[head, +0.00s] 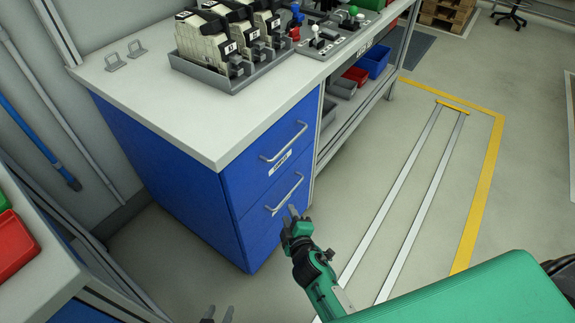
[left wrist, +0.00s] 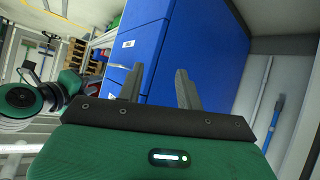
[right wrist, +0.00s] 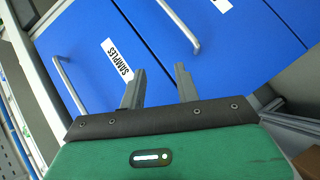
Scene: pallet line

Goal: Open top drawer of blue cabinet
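The blue cabinet (head: 165,150) stands under a white worktop, with two drawers on its front. The top drawer (head: 245,180) looks shut; its metal bar handle (head: 284,143) sits above a white label (head: 280,163). In the right wrist view that label (right wrist: 117,60) reads SAMPLES, with the top handle (right wrist: 70,85) at left. My right gripper (head: 299,213) is open and empty, in front of the lower drawer's handle (head: 285,195); contact cannot be told. My left gripper (head: 219,312) is open and empty at the head view's bottom edge; its wrist view shows the cabinet (left wrist: 200,50) beyond its fingers.
Right of the cabinet is an open shelf with blue (head: 374,60) and red (head: 356,75) bins. Another worktop with a red bin (head: 15,243) is at left.

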